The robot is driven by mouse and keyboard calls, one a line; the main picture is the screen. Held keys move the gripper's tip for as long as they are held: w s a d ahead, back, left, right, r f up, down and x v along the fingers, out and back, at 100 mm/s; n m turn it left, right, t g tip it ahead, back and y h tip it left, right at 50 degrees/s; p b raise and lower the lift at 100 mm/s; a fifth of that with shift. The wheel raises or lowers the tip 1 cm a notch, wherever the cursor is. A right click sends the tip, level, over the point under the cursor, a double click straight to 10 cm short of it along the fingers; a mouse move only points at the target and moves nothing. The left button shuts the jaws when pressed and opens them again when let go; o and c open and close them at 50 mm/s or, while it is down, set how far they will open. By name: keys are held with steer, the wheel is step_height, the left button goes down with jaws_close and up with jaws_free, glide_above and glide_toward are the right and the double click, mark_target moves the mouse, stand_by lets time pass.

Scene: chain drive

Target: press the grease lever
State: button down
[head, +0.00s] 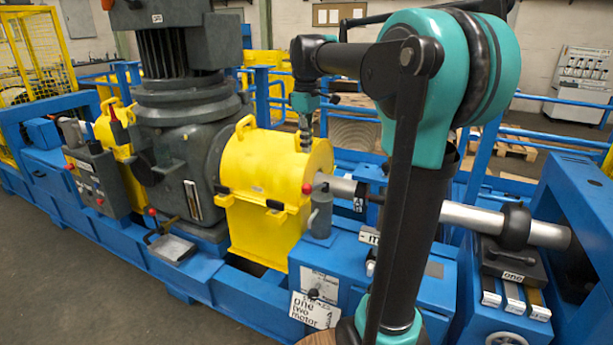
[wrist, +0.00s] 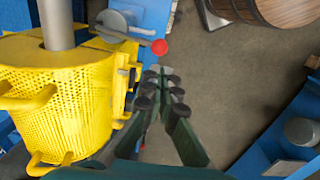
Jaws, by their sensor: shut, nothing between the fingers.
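The grease lever is a thin arm ending in a red ball knob (wrist: 159,47). It sticks out from a grey cylindrical pot (wrist: 116,22) beside the yellow perforated guard (wrist: 62,100). In the head view the red knob (head: 307,188) and grey pot (head: 320,213) stand at the right front of the yellow guard (head: 268,165). My gripper (head: 305,147) points down above the knob, in front of the guard. In the wrist view my gripper (wrist: 163,82) is shut and empty, its dark fingertips close below the knob in the picture. I see no contact; the height gap is unclear.
A steel shaft (head: 462,217) runs right from the guard. A large dark gearbox (head: 180,140) stands left, with another red-knobbed handle (head: 152,212). A wooden barrel (wrist: 275,8) stands at the wrist view's top right. Bare floor (wrist: 225,85) shows right of my fingers.

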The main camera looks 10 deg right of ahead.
mark_target(306, 185)
step_height(306, 185, down, 10)
steer(key=shift+f, duration=0.15)
stand_by(0.5)
steer(key=shift+s+a+f, duration=0.1)
steer(key=shift+s+f, duration=0.1)
steer(key=shift+f, duration=0.1)
step_height(306, 185, down, 7)
steer(key=s+a+t+h, duration=0.2)
steer(key=t+h, duration=0.1)
steer(key=t, duration=0.1)
steer(key=shift+s, duration=0.35)
steer(key=shift+f, duration=0.15)
